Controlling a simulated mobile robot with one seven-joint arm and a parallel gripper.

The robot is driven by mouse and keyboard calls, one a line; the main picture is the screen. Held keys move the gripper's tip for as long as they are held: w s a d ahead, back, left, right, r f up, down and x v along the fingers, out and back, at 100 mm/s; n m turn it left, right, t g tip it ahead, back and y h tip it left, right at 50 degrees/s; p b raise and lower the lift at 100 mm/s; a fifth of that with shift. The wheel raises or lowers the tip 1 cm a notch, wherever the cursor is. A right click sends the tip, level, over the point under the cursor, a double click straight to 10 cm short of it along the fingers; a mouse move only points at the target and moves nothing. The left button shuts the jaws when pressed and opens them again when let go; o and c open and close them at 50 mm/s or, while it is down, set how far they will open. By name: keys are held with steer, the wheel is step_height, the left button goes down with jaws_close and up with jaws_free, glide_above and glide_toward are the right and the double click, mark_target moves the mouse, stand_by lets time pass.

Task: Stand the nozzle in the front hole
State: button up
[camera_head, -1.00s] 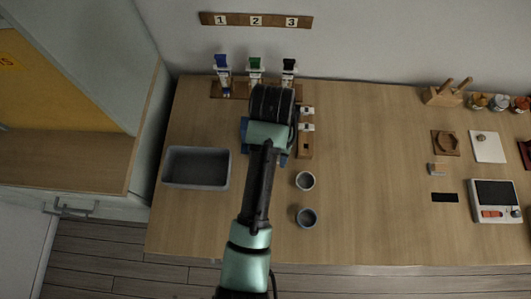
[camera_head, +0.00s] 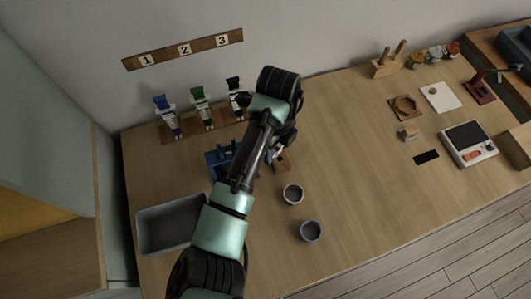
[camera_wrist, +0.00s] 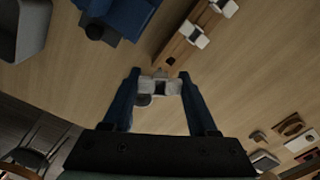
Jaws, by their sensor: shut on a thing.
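My gripper (camera_wrist: 160,80) is shut on a white nozzle (camera_wrist: 172,88) with a dark middle, held between the two blue fingertips. The wooden block (camera_wrist: 182,46) lies just beyond the fingertips in the wrist view. A small dark spot near its close end looks like the front hole (camera_wrist: 170,61); the held nozzle is apart from it in the picture, and its height is unclear.
A pale-rimmed cup (camera_head: 293,194) and a blue-grey cup (camera_head: 310,231) stand in front.

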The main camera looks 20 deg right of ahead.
mark_target(280, 156)
steer(key=m, duration=0.2)
steer(key=d+m, duration=0.1)
steer(key=m, duration=0.1)
steer(key=w+d+f+m+b, duration=0.1)
steer(key=m, duration=0.1)
steer(key=shift+f, duration=0.1)
steer(key=shift+a+f+b, duration=0.1)
steer(key=shift+f+b, duration=0.6)
steer(key=shift+f+b, duration=1.3)
steer(key=shift+f, duration=1.2)
stand_by(2.2)
steer(key=o, duration=1.1)
steer(key=shift+c, duration=0.2)
steer(key=shift+r, duration=0.15)
steer(key=shift+r+p, duration=2.3)
steer(key=shift+r, duration=0.1)
